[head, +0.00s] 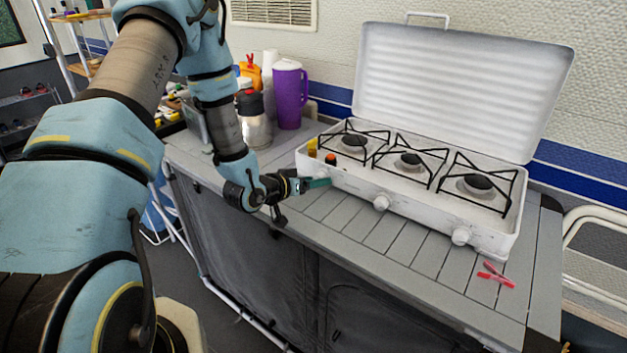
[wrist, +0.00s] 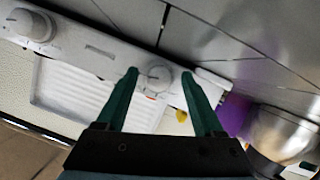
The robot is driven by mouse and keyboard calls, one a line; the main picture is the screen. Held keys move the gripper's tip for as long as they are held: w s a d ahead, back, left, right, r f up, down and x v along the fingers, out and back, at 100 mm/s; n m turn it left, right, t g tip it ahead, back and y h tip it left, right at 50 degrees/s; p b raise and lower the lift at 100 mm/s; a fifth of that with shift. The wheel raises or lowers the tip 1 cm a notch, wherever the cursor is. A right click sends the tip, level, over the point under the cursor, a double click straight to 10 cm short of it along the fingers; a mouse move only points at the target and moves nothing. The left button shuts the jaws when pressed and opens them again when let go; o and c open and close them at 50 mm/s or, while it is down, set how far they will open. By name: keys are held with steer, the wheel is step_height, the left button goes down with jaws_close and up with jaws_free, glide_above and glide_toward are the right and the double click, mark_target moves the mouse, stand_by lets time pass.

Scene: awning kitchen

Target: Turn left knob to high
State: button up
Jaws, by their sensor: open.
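The white camp stove (head: 345,178) stands on the slatted counter with its lid up and three burners. Its front carries round white knobs: the middle knob (head: 381,202) and the right knob (head: 461,237) show in the head view. In the wrist view, the left knob (wrist: 155,78) sits between the two green fingertips of my open gripper (wrist: 160,76). The fingers are on either side of it; I cannot tell whether they touch it. Another knob (wrist: 30,25) shows at upper left.
A purple pitcher (head: 289,95) and a steel flask (head: 253,120) stand left of the stove. Small orange and yellow bottles (head: 331,159) are at the stove's left end. A red item (head: 495,275) lies on the counter at right. The front counter strip (head: 400,245) is mostly clear.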

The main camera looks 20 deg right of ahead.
jaws_close()
stand_by(0.5)
steer(key=n, duration=0.1)
steer(key=n+g+h+b, duration=0.1)
steer(key=n, duration=0.1)
steer(key=shift+w+a+f+g, duration=0.1)
steer(key=shift+w+a+g, duration=0.1)
steer(key=shift+g, duration=0.1)
steer(key=n+g+h+b, duration=0.1)
steer(key=n+h, duration=0.1)
steer(key=n, duration=0.2)
stand_by(0.5)
stand_by(0.3)
jaws_free()
stand_by(0.3)
